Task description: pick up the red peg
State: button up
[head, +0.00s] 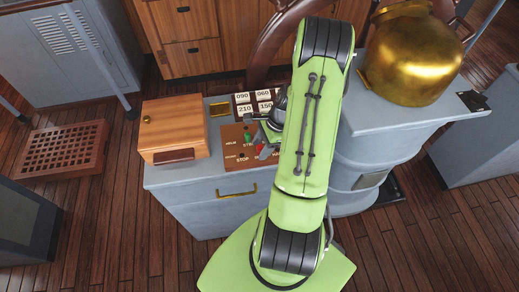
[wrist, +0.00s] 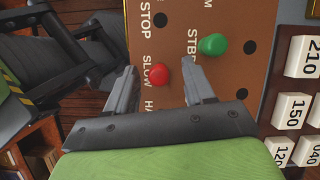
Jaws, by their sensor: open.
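The red peg (wrist: 159,74) stands in a brown lettered board (wrist: 172,20), by the word SLOW. My gripper (wrist: 160,82) is open in the wrist view, with one finger on each side of the red peg and nothing held. I cannot tell how far the fingertips are above the board. In the head view the red peg (head: 264,153) is partly hidden by my gripper and arm, and the board (head: 232,162) lies on a grey console. A green peg (wrist: 213,44) stands on the same board, just beyond the right finger in the wrist view.
White numbered blocks (wrist: 292,110) sit in a rack beside the board. A wooden box (head: 174,130) stands left of the board on the grey console (head: 205,205). A large brass dome (head: 413,55) stands at right, and a wheel (head: 272,45) rises behind.

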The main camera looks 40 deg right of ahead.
grip_shut()
dwell(0.3)
